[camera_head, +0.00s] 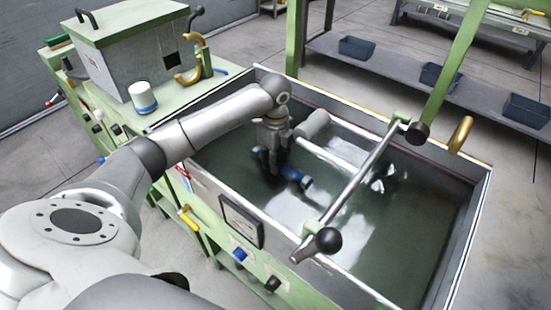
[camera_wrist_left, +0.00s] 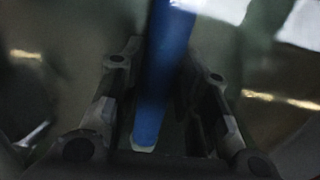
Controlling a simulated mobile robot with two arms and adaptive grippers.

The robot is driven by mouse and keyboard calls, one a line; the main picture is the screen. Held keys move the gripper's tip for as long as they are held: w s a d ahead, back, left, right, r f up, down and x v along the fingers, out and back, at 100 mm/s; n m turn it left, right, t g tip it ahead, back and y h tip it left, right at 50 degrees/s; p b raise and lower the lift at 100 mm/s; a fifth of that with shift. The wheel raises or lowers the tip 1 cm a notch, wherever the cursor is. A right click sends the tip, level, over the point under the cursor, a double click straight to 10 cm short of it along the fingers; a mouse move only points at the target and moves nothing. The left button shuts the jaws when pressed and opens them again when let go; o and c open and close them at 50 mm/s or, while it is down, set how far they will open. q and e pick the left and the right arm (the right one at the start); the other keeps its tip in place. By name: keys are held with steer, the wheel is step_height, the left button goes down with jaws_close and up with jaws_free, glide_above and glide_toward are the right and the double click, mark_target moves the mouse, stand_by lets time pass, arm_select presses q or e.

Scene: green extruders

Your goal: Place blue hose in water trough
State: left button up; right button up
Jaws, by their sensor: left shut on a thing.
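The water trough (camera_head: 484,190) is a long metal-walled basin with dark greenish water in a green frame. My left arm reaches over its near left wall, and my left gripper (camera_head: 272,165) points down inside the trough. It is shut on the blue hose (camera_head: 293,174), a short blue tube with a pale end, low over or at the water; I cannot tell if it touches. In the left wrist view the blue hose (camera_wrist_left: 165,75) runs between the two dark fingers (camera_wrist_left: 160,100). My right gripper is not in view.
A metal bar (camera_head: 365,170) with black knobs crosses above the trough, right of my gripper. A grey box machine (camera_head: 135,60) and a white-and-blue cup-like part (camera_head: 142,97) stand at the left end. A shelf with dark bins (camera_head: 357,47) stands behind.

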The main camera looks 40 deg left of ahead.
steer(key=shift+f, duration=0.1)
arm_select(q)
steer(key=o, duration=0.9)
steer(key=shift+f, duration=0.1)
steer(key=shift+o, duration=1)
steer(key=shift+r, duration=0.2)
step_height(320, 180, up, 12)
steer(key=shift+b, duration=0.3)
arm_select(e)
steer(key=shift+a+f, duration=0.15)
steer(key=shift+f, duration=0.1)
